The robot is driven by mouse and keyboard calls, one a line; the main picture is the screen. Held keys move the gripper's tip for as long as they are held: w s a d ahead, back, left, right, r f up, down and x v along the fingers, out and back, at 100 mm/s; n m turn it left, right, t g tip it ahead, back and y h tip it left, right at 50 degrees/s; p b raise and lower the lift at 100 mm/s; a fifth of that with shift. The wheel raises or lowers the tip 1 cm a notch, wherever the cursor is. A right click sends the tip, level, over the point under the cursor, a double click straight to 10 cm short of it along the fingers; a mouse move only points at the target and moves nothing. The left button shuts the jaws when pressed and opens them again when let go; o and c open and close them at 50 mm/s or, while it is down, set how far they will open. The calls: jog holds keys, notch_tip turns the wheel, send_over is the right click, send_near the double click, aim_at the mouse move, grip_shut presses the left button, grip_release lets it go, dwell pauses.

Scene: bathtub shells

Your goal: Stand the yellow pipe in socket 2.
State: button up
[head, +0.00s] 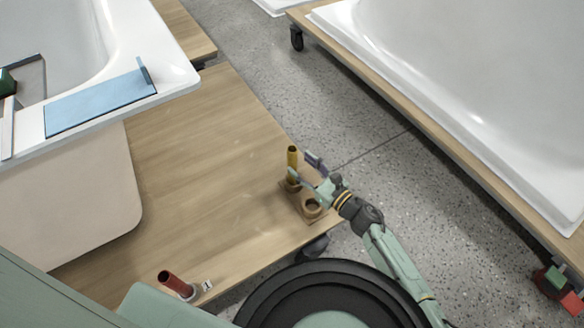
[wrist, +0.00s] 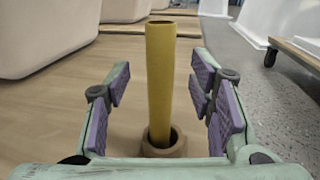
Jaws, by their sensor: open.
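The yellow pipe (head: 292,158) stands upright in a round wooden socket (head: 292,186) at the far end of a small wooden block. In the wrist view the pipe (wrist: 160,80) rises from the socket ring (wrist: 178,147), with a slight lean at most. In the wrist view gaps show between the fingers and the pipe. A second socket ring (head: 313,207) at the block's near end looks empty. I cannot read any number on these sockets.
The wooden board (head: 190,180) is mostly clear. White tubs (head: 480,100) stand at both sides. A blue panel (head: 100,102) lies on the left tub's rim.

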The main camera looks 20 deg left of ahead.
aim_at(296, 161)
jog(key=x, duration=0.5)
grip_shut()
dwell(0.6)
